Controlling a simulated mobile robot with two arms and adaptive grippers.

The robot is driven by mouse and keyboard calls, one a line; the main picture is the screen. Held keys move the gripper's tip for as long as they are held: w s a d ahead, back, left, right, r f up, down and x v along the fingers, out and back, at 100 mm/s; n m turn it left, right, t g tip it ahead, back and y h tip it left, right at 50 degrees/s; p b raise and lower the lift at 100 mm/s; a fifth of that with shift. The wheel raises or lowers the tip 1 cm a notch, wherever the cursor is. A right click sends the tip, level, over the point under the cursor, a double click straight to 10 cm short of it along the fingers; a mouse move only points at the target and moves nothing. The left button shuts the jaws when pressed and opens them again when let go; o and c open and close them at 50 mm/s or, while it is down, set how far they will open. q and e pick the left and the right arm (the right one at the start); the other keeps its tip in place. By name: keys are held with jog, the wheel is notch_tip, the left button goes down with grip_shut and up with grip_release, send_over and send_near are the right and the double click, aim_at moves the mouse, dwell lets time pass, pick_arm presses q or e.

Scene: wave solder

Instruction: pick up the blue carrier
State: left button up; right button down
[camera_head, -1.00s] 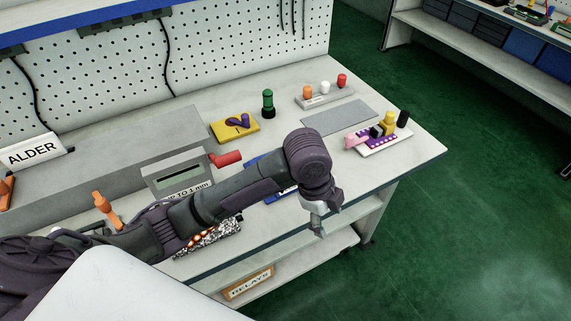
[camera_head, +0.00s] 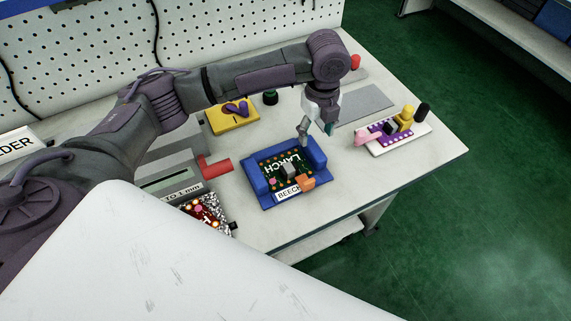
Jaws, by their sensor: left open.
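The blue carrier (camera_head: 258,184) lies flat on the workbench, with a raised blue wall at its left and right ends. My left gripper (camera_head: 317,133) hangs from the arm above the bench at the carrier's far right corner. Its fingers are apart and nothing is between them. Whether a fingertip touches the carrier's right wall, I cannot tell. My right gripper is not in view.
A yellow block with a purple part (camera_head: 232,115) stands behind the carrier. A grey machine with a red handle (camera_head: 215,167) is to its left. A white tray with a purple board (camera_head: 390,138) sits right. A grey mat (camera_head: 365,104) lies behind. Bare bench separates them.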

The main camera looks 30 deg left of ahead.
aim_at(314, 148)
pick_arm(q)
notch_tip(314, 148, down, 2)
jog(key=shift+w+f, duration=0.1)
notch_tip(314, 148, down, 4)
jog(key=shift+r+p, duration=0.2)
jog(key=shift+p, duration=0.25)
jog(key=shift+f, duration=0.25)
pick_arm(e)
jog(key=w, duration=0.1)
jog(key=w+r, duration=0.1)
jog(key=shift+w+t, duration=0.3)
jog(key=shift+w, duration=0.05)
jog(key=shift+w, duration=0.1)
pick_arm(q)
jog(key=shift+f+p, duration=0.3)
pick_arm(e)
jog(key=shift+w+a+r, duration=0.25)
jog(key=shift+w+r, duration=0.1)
